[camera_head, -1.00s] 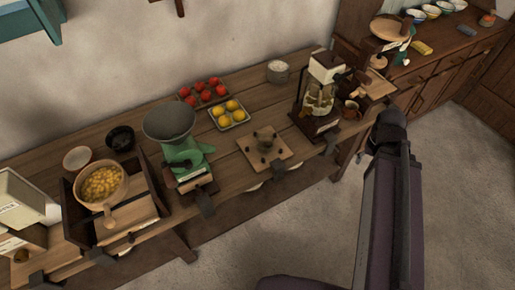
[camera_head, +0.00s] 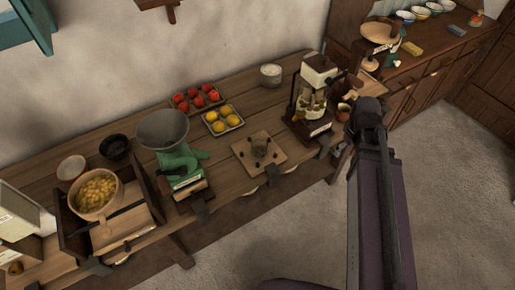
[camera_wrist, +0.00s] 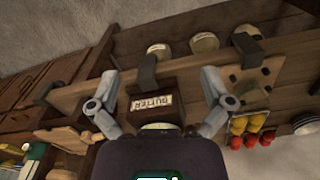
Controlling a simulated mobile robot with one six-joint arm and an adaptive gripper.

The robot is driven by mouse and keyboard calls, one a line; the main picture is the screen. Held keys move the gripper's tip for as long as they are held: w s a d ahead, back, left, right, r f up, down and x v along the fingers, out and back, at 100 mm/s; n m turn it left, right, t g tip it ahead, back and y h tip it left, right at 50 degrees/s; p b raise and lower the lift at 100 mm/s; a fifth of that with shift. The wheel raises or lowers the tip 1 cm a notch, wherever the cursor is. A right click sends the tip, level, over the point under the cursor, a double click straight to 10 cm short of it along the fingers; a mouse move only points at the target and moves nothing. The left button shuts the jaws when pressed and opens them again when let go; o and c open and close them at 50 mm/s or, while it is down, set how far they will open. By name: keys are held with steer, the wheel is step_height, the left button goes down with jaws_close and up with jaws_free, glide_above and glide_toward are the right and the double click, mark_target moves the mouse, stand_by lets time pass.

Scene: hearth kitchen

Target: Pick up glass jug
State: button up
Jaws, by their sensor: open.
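A clear glass vessel (camera_head: 312,103), which may be the glass jug, stands in a dark-based stand with a pale top at the right end of the wooden table. A small see-through piece (camera_head: 260,147) sits on a square board; I cannot tell if it is a jug. My gripper (camera_wrist: 160,75) is open and empty in the wrist view, its fingers on either side of a dark labelled box (camera_wrist: 155,104) seen beyond them. In the head view my arm end is right of the stand, and its fingertips are hidden.
Trays of red (camera_head: 197,96) and yellow fruit (camera_head: 222,119) lie behind the board. A green grinder (camera_head: 177,160) and a bowl of yellow food (camera_head: 96,192) stand left. A small brown cup (camera_head: 344,112) is close right of the stand. A sideboard (camera_head: 425,70) is at right.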

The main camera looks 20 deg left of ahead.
steer(key=w+a+r+n+p, duration=0.1)
steer(key=a+n, duration=1.2)
steer(key=a, duration=0.2)
steer(key=w+a+r+n+p, duration=0.1)
steer(key=a+n, duration=1.2)
steer(key=a, duration=0.3)
steer(key=shift+w+a+r, duration=0.2)
steer(key=shift+a+r, duration=0.05)
steer(key=shift+f, duration=0.15)
steer(key=b, duration=0.8)
glide_toward(258, 143)
steer(key=s, duration=0.1)
steer(key=s+d, duration=0.1)
steer(key=s, duration=0.1)
steer(key=shift+s, duration=0.2)
steer(key=shift+f+b, duration=0.2)
steer(key=shift+b, duration=0.15)
step_height(258, 143, down, 5)
steer(key=b, duration=0.5)
steer(key=shift+d, duration=0.1)
steer(key=shift+r, duration=0.1)
steer(key=c, duration=0.9)
